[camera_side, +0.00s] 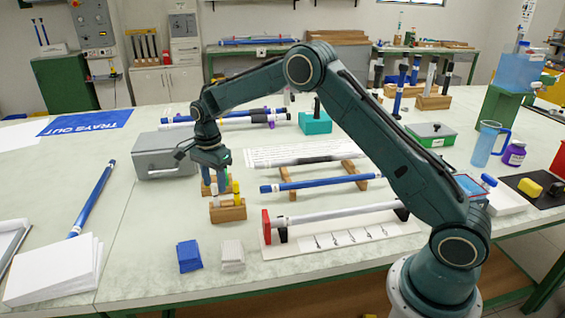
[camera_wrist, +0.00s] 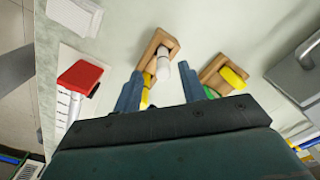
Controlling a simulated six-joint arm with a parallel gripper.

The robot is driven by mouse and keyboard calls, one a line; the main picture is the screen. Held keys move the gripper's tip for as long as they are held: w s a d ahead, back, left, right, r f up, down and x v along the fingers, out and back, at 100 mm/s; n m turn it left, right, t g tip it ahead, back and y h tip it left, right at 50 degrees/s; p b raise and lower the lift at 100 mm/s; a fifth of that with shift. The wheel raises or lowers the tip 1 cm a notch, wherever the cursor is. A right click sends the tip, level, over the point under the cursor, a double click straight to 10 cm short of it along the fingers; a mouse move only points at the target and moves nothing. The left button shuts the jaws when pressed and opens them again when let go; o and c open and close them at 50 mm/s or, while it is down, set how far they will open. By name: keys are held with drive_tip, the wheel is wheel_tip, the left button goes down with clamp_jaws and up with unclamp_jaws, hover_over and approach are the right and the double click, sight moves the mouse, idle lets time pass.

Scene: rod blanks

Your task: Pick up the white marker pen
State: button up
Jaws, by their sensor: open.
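The white marker pen (camera_wrist: 163,70) stands in a small wooden block (camera_wrist: 158,43) in the wrist view, with a yellow marker (camera_wrist: 146,90) beside it. My gripper (camera_wrist: 161,88) is open, its two blue-grey fingers spread on either side of the white pen's line. In the side view my gripper (camera_side: 213,184) points down just above the small wooden blocks (camera_side: 228,212). Which pen is which is hard to tell there. I cannot tell whether the fingers touch the pen. Its lower part is hidden in the block.
A second wooden block (camera_wrist: 210,72) holds a yellow marker (camera_wrist: 233,77) and a green one (camera_wrist: 209,92). A grey metal box (camera_side: 166,157) stands left of my gripper. Blue (camera_side: 189,256) and pale (camera_side: 232,255) stacks lie in front. A rod stand with a red end (camera_side: 266,227) is at right.

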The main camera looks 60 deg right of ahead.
sight(215, 194)
drive_tip(key=shift+f, duration=0.1)
drive_tip(key=shift+w+a+f, duration=0.1)
drive_tip(key=shift+f, duration=1.15)
drive_tip(key=shift+w+f, duration=0.1)
drive_tip(key=shift+f, duration=1.1)
drive_tip(key=shift+c, duration=0.4)
clamp_jaws()
